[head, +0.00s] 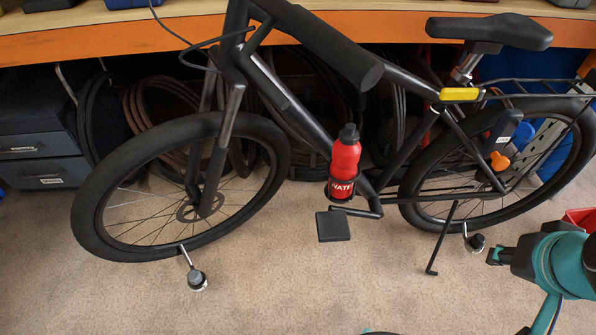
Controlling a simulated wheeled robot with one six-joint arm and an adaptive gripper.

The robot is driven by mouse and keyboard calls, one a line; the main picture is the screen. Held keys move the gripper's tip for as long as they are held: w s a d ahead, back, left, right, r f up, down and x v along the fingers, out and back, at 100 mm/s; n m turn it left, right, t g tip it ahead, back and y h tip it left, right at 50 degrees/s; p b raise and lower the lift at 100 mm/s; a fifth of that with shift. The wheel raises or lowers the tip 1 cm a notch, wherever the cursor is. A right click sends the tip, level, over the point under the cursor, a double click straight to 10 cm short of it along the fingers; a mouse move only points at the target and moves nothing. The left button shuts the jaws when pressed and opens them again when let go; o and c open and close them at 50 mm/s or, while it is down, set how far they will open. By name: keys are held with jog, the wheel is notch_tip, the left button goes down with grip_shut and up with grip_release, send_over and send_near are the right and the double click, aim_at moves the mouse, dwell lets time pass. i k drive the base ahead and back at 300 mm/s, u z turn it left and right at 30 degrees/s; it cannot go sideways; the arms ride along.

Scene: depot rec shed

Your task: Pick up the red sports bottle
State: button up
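The red sports bottle (345,158) has a black cap and white lettering, partly cut off by its holder. It sits nearly upright in a dark bottle cage (341,190) on the frame of a black bicycle (400,165), above the pedal (333,226). My teal and black arm reaches in from the lower right edge. The dark end of it, apparently my gripper (499,257), is well to the right of the bottle and lower in the picture, apart from it. Its fingers cannot be made out, and I see nothing held there.
The bicycle's frame tubes, wheels and kickstand (442,240) surround the bottle. Small metal-stemmed feet stand on the floor at left (197,279) and right (475,242). An orange-edged workbench (150,38) runs behind, over coiled hoses and grey drawers (42,165).

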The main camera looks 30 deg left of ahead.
aim_at(346, 150)
jog(key=z, duration=0.5)
jog(key=k, duration=1.05)
jog(key=u, duration=1.5)
jog(key=i, duration=0.5)
